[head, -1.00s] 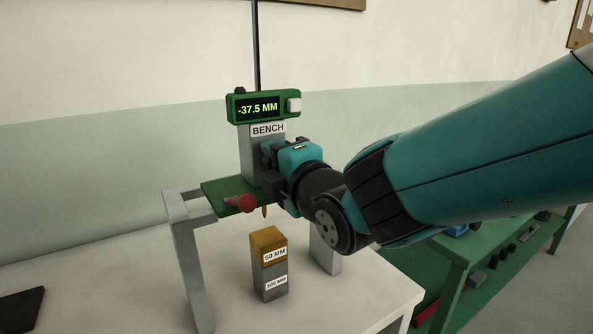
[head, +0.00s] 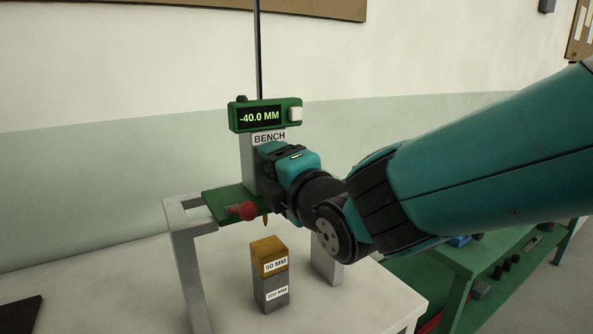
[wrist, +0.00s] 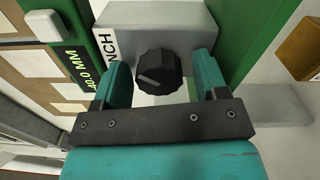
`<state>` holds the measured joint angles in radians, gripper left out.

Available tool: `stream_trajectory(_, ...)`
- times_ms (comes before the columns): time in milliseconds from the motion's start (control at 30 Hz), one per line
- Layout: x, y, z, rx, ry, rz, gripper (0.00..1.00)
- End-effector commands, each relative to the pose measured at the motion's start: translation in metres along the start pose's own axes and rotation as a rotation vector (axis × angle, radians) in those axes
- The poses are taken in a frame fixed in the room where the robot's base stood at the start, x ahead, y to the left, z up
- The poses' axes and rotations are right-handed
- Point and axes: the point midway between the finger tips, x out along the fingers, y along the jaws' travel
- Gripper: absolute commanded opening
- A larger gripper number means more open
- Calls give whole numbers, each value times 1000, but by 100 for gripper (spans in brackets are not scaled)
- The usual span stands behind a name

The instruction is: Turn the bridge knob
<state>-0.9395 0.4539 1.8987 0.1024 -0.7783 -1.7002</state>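The bridge knob (wrist: 157,72), dark and ribbed with a pale pointer line, is on the grey block labelled BENCH (wrist: 150,22). In the head view my arm hides the knob. My gripper (wrist: 160,66) is open, with one teal finger on each side of the knob. Slim gaps seem to show between knob and fingers; touch cannot be told. In the head view my gripper (head: 268,165) is at the front of the BENCH block. The green display unit (head: 266,115) above reads -40.0 MM.
A green bridge plate (head: 222,200) with a red ball handle (head: 248,210) and a downward brass tip spans a grey frame (head: 182,245). Below, a brass 50 MM block (head: 268,252) sits on a grey block (head: 270,293) on the white table. A green bench (head: 465,262) stands right.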

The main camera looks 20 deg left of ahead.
Motion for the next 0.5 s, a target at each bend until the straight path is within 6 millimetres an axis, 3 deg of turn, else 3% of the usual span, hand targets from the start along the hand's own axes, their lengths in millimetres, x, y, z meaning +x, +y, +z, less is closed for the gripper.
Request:
stream_trajectory(267,-6,-1,1,-1,-2,0,67)
stream_trajectory(367,-19,-1,0,0,-2,2,67)
stream_trajectory(500,-51,-2,-1,0,0,2,67)
